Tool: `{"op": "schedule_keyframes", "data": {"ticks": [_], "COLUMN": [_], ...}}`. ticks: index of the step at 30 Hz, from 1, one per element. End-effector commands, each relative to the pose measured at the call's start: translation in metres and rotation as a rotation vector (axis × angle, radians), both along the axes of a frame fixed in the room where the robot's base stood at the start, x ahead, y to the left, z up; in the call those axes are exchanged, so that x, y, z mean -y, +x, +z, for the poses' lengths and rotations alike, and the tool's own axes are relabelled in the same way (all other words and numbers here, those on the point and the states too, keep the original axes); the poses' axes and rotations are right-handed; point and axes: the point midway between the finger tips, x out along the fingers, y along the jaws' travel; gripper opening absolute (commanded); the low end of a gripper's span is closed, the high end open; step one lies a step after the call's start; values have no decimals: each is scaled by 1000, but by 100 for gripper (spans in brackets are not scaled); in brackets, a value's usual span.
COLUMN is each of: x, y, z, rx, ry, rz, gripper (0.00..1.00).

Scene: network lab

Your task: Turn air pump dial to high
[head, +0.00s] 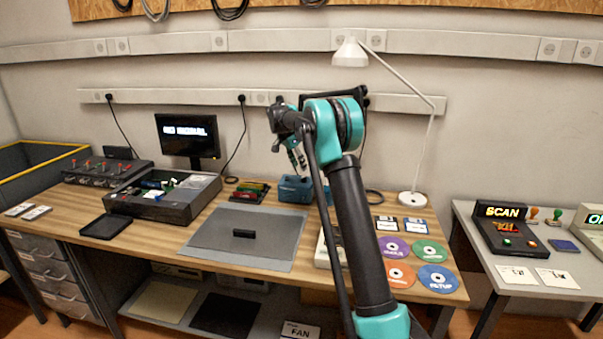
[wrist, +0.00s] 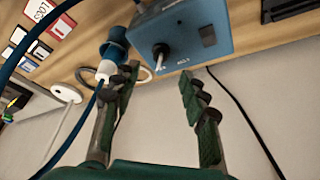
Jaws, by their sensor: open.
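The air pump is a blue box (head: 293,189) at the back of the wooden bench, below my gripper in the head view. In the wrist view the pump (wrist: 208,22) is at the top, and its dial (wrist: 161,51), a dark knob with a pale pointer, faces me. Small markings beside the dial are too small to read. My gripper (wrist: 159,76) is open and empty, its two fingers spread on either side below the dial and apart from it. In the head view my gripper (head: 296,158) hangs above the pump; its fingertips are hard to make out.
A blue connector (wrist: 115,45) with a white plug and blue cable sits close to the left finger in the wrist view. A black cable runs right of the right finger. On the bench are a monitor (head: 188,135), a grey mat (head: 245,255), discs (head: 437,278) and a lamp (head: 412,199).

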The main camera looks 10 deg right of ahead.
Motion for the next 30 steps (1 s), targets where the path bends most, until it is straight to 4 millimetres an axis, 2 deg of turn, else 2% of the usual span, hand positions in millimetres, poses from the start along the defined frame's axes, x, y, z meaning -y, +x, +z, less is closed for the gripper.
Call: {"op": "schedule_keyframes", "data": {"ticks": [3, 10, 24, 27, 30], "x": [-8, -17, -17, -12, -1], "y": [-5, -10, -14, -25, -50], "z": [22, 46, 51, 51, 50], "rx": [0, 0, -2, -10, -25], "ry": [0, 0, 1, 7, 15], "rz": [2, 1, 6, 36, 97], "gripper": [44, 44, 44, 44, 44]}}
